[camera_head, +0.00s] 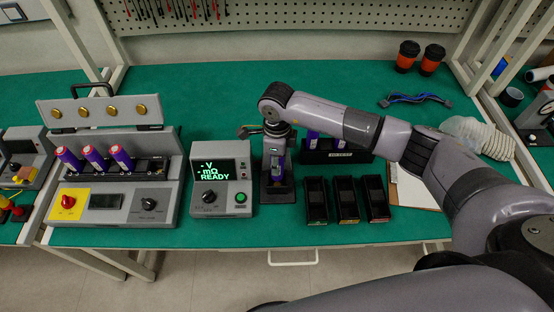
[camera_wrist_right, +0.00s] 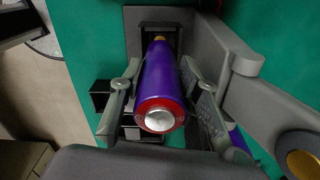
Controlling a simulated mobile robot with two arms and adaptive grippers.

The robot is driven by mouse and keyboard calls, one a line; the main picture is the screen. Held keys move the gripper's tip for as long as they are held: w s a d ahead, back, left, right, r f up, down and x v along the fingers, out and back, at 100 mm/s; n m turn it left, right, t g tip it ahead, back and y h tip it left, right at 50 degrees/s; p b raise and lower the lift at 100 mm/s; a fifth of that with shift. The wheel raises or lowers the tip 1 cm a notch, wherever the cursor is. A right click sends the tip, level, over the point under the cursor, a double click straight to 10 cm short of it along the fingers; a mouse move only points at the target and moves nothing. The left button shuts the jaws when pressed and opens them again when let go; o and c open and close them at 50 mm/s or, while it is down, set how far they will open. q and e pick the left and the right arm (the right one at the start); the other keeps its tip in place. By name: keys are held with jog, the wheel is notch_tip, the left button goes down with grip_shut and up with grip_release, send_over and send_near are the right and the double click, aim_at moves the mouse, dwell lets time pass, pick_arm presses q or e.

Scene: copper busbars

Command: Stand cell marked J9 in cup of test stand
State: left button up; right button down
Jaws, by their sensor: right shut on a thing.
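A purple cell (camera_wrist_right: 168,80) with a red ring and silver end cap is between the fingers of my right gripper (camera_wrist_right: 160,95), which is shut on it. Its silver end faces the wrist camera, and its far end has a small gold tip near the dark cup of the grey test stand (camera_wrist_right: 205,30). I cannot tell whether the tip touches the cup. No J9 mark is readable. In the head view the cell (camera_head: 277,171) looks upright at the test stand (camera_head: 281,194), beneath my right gripper (camera_head: 277,158). My left gripper is not in view.
The meter (camera_head: 222,185) reads READY, left of the stand. A grey unit (camera_head: 110,205) with three tilted purple cells (camera_head: 94,157) is further left. A black rack (camera_head: 352,156) with purple cells is right, behind three black bins (camera_head: 346,200).

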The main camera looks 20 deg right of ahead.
jog(key=shift+f+b, duration=1.4)
jog(key=shift+f, duration=0.1)
jog(key=shift+f, duration=0.15)
jog(key=shift+b, duration=0.3)
jog(key=shift+f+b, duration=0.35)
jog(key=shift+b, duration=0.05)
jog(key=shift+f+b, duration=0.25)
jog(key=shift+b, duration=0.15)
